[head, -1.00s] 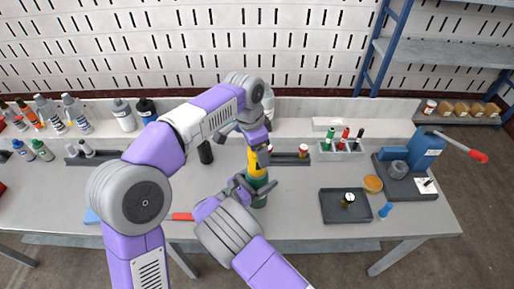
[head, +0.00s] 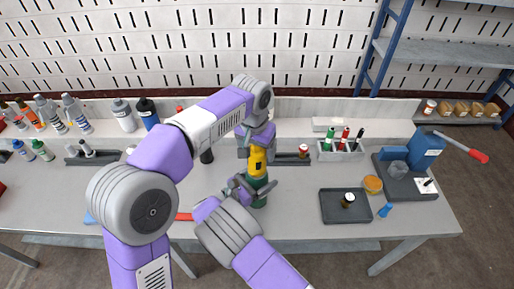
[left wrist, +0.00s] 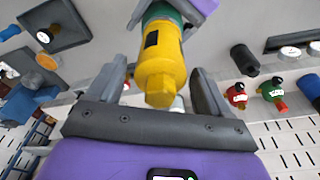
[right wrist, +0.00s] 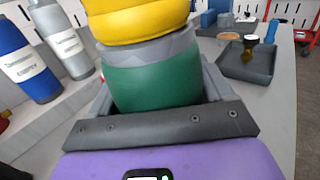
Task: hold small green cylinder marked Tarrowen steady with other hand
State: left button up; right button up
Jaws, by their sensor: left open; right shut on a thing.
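The green cylinder (head: 258,200) stands above the bench middle, with a yellow part (head: 257,160) on top. My right gripper (head: 256,188) is shut on the green cylinder; the right wrist view shows its green body (right wrist: 155,80) between the fingers, below a grey band. My left gripper (head: 256,140) is open above the yellow part. In the left wrist view its fingers stand on either side of the yellow part (left wrist: 160,75), with gaps. No name on the cylinder is readable.
A dark grey tray (head: 330,214) holding a small dark bottle (head: 348,200) lies to the right. Several bottles line the left side. The bench between cylinder and tray is clear.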

pick_arm(q)
jog(key=shift+n, duration=0.5)
jog(key=n+y, duration=0.1)
jog(key=n, duration=0.4)
jog(key=shift+n, duration=0.4)
jog(key=n+y, duration=0.1)
jog(key=n, duration=0.5)
jog(key=shift+f, duration=0.1)
